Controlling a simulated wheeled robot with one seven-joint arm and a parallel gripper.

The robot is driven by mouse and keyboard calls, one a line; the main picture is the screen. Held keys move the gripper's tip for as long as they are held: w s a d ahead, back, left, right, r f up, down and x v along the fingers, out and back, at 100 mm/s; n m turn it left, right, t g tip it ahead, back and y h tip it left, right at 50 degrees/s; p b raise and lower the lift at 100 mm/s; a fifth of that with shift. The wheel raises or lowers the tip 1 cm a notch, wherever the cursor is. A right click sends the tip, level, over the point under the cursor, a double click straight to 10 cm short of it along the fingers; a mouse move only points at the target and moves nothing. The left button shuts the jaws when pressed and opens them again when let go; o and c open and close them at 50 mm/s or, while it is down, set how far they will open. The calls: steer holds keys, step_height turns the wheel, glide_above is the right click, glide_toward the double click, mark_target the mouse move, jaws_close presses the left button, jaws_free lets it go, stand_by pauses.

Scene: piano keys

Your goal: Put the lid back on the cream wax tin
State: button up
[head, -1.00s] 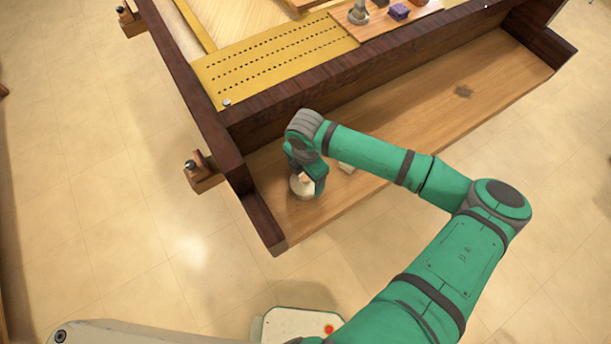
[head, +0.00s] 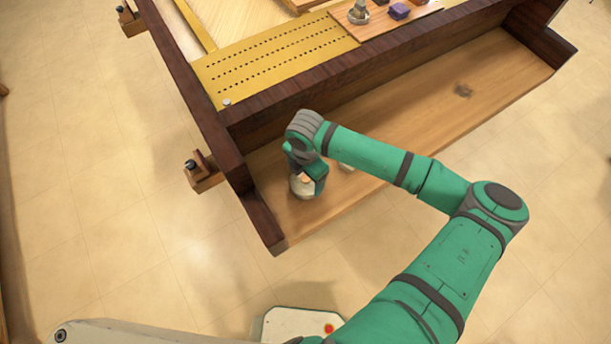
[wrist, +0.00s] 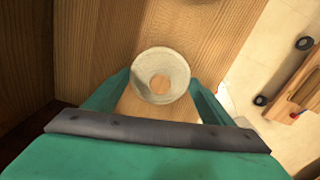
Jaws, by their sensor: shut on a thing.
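My gripper (head: 309,179) points down over the near left end of the wooden shelf and is shut on a round cream piece (head: 303,190), which appears to be the lid. In the wrist view it is a pale ring (wrist: 160,62) with a tan round centre, between the fingertips of my gripper (wrist: 160,86). I cannot tell whether the tin is beneath the lid, or whether the two touch; the gripper and lid hide that spot.
A small pale block (head: 346,168) lies on the shelf (head: 400,140) right of my gripper, partly hidden by my arm. A dark wooden side wall (head: 262,222) closes the left end. The shelf is clear farther right, apart from a dark mark (head: 464,90).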

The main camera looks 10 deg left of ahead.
steer(key=o, duration=1.1)
steer(key=shift+o, duration=0.3)
steer(key=shift+r, duration=3.5)
jaws_close()
steer(key=shift+f, duration=2.3)
